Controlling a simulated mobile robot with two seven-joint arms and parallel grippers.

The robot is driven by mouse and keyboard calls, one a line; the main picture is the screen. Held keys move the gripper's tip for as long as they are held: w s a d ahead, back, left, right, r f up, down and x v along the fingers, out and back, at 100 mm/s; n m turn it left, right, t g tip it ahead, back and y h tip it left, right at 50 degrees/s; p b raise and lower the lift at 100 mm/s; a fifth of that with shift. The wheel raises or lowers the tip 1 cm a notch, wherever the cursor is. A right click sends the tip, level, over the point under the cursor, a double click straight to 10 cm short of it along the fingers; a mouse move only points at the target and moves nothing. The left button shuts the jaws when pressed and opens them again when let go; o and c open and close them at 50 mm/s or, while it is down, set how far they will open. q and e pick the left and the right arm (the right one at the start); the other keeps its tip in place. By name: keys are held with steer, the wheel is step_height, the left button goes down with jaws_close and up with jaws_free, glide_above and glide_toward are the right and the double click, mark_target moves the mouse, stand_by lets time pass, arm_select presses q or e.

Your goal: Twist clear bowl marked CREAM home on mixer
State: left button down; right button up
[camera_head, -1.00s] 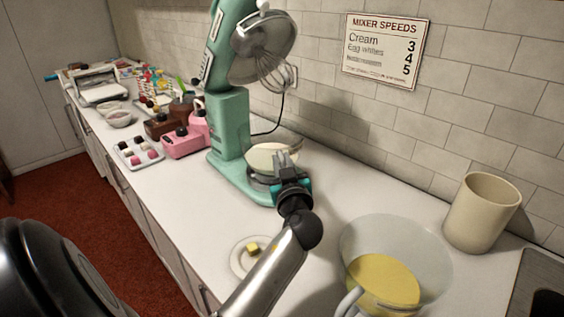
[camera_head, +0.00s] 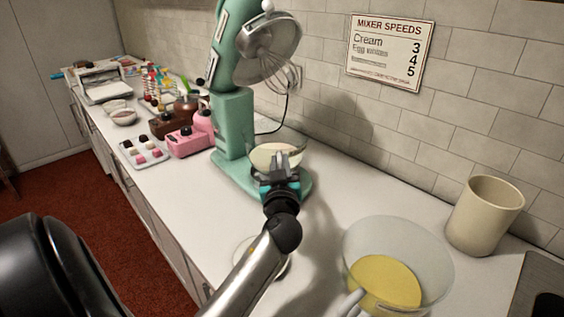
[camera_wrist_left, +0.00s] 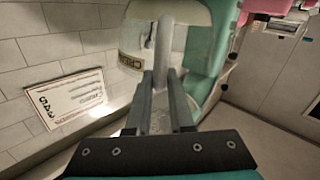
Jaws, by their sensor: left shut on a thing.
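The clear bowl (camera_head: 264,156) with pale contents sits at the base of the green mixer (camera_head: 234,120). In the left wrist view the bowl (camera_wrist_left: 133,40) carries a label that seems to read CREAM, partly cut off, and a pale handle (camera_wrist_left: 163,45). My left gripper (camera_head: 279,165) is at the bowl's near side. In the left wrist view its fingers (camera_wrist_left: 160,85) are shut on the handle. The mixer head with its whisk (camera_head: 268,70) is tilted up, clear of the bowl. The gripper hides the bowl's lower front. My right gripper is not in view.
A large clear bowl of yellow liquid (camera_head: 385,280) and a beige canister (camera_head: 483,215) stand at the right. A small plate (camera_head: 243,245) is partly behind my left arm. Pink and brown items (camera_head: 190,140) stand left of the mixer. A speed sign (camera_head: 390,50) hangs on the wall.

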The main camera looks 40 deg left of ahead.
mark_target(267, 156)
arm_select(q)
steer(key=shift+s+a+m+t+h+p, duration=0.5)
steer(key=shift+m+t+h, duration=0.2)
steer(key=shift+h, duration=0.1)
steer(key=shift+s+a+m+t+h+p, duration=0.5)
steer(key=shift+a+m+t+h+p, duration=0.15)
steer(key=shift+h, duration=0.25)
steer(key=shift+d, duration=0.15)
steer(key=shift+s+a+m+t+h+p, duration=0.4)
steer(key=shift+a+m+h+p, duration=0.15)
steer(key=shift+a+m+h, duration=0.35)
steer(key=shift+d, duration=0.2)
